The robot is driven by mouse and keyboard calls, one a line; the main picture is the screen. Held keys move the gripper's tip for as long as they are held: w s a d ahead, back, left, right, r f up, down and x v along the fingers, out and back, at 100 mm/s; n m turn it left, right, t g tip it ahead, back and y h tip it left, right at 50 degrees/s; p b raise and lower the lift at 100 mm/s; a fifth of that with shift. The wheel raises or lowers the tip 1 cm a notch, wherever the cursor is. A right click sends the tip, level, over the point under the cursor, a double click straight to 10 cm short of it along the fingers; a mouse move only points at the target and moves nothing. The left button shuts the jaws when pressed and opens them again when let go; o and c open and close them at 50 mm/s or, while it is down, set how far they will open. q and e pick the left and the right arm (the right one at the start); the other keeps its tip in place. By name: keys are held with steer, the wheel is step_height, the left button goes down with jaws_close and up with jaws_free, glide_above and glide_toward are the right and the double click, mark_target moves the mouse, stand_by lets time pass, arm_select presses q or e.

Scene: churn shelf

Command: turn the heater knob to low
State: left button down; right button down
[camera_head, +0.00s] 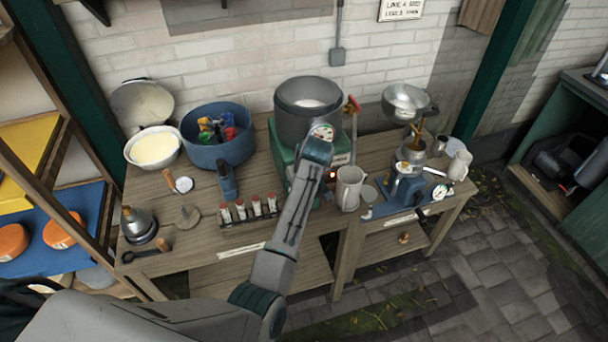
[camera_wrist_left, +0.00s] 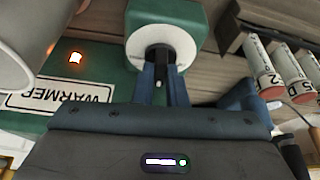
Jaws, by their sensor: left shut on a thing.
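The green warmer (camera_head: 282,160) stands mid-bench with a grey pot (camera_head: 308,112) on top. In the left wrist view its front (camera_wrist_left: 115,75) carries a WARMER label (camera_wrist_left: 68,99) and a lit orange lamp (camera_wrist_left: 76,57). The heater knob (camera_wrist_left: 158,57) is a dark grip bar on a white round face in a green housing. My left gripper (camera_wrist_left: 161,72) is shut on the knob's bar, one finger on each side. In the head view my left arm covers the knob and the fingertips. The knob's setting marks cannot be read. My right gripper is not in view.
A rack of red-capped vials (camera_head: 248,209) stands left of my arm; a pale jug (camera_head: 349,187) stands close on the right. A blue tub (camera_head: 218,135), a white bowl (camera_head: 154,148) and a blue apparatus (camera_head: 408,188) are also on the bench (camera_head: 190,262).

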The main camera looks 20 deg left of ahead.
arm_select(q)
steer(key=shift+a+m+p, duration=0.1)
steer(key=shift+m+p, duration=0.4)
steer(key=shift+m, duration=0.1)
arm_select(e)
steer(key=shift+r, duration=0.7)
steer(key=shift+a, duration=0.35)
arm_select(q)
steer(key=c, duration=1.5)
jaws_free()
steer(key=shift+w+f, duration=0.1)
steer(key=shift+o, duration=0.2)
